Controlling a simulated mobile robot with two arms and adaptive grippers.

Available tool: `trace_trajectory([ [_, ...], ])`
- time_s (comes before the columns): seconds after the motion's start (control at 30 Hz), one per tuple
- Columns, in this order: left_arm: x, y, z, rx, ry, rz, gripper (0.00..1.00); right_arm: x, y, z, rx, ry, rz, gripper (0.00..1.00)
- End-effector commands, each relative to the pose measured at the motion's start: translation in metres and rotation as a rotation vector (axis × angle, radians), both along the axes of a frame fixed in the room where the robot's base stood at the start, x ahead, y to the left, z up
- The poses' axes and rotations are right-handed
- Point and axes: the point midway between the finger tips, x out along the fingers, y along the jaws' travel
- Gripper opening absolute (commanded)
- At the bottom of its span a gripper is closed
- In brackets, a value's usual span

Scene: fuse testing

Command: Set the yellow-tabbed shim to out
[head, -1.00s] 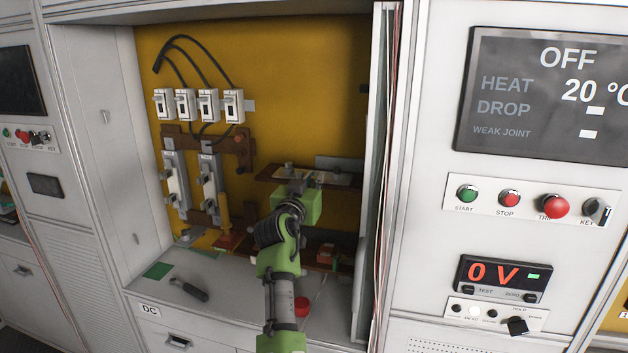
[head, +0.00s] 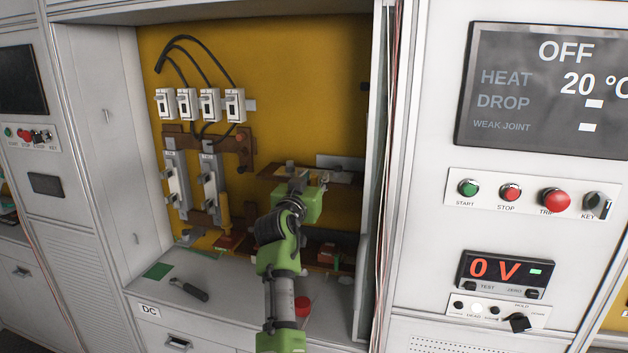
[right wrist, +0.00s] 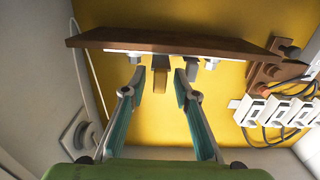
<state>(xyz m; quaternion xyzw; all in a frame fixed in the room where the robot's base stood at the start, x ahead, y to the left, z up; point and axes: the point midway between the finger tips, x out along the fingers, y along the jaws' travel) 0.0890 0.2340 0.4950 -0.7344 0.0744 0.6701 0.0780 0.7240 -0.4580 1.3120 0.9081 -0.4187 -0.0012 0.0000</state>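A brownish-yellow tab (right wrist: 160,76), which may be the shim's tab, sticks out from a pale metal strip (right wrist: 122,51) under a brown board (right wrist: 190,42) in the right wrist view. My right gripper (right wrist: 158,84) is open, with one finger on each side of the tab. Gaps show between the tab and both fingers; I cannot tell how deep the tab sits between them. In the head view my right gripper (head: 297,182) is at the brown board (head: 345,178) and hides much of it, and the tab cannot be made out there. My left gripper is not in view.
White switches (head: 235,106) and upright fuse holders (head: 210,182) are left of my arm on the yellow panel (head: 290,80). A dark-handled tool (head: 190,291) and a green pad (head: 158,271) lie on the grey counter (head: 230,315). The cabinet's right wall (head: 372,130) stands close by.

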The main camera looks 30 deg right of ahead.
Motion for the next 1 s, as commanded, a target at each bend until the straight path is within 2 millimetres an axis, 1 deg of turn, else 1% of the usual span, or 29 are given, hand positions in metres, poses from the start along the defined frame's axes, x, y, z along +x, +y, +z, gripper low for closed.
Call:
trace_trajectory([
  [0.13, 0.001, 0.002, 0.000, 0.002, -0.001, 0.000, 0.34, 0.000, 0.000, 0.004, 0.000, -0.003, 0.000, 0.28],
  [0.23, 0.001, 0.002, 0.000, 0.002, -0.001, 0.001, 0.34, 0.000, 0.000, 0.014, -0.001, -0.005, 0.000, 0.28],
  [0.5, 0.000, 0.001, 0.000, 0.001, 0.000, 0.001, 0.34, 0.000, 0.000, 0.066, 0.000, -0.005, 0.000, 0.28],
  [0.6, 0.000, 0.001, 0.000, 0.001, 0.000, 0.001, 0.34, 0.001, 0.000, 0.082, 0.000, -0.004, 0.001, 0.28],
  [0.7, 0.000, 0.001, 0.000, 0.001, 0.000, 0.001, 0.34, 0.001, 0.000, 0.093, -0.001, -0.001, 0.000, 0.28],
  [0.8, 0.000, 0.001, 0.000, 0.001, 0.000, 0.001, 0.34, 0.001, 0.000, 0.099, 0.000, -0.001, 0.000, 0.28],
  [1.0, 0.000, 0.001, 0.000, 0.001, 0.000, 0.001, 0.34, 0.001, 0.000, 0.100, -0.001, 0.001, 0.000, 0.28],
])
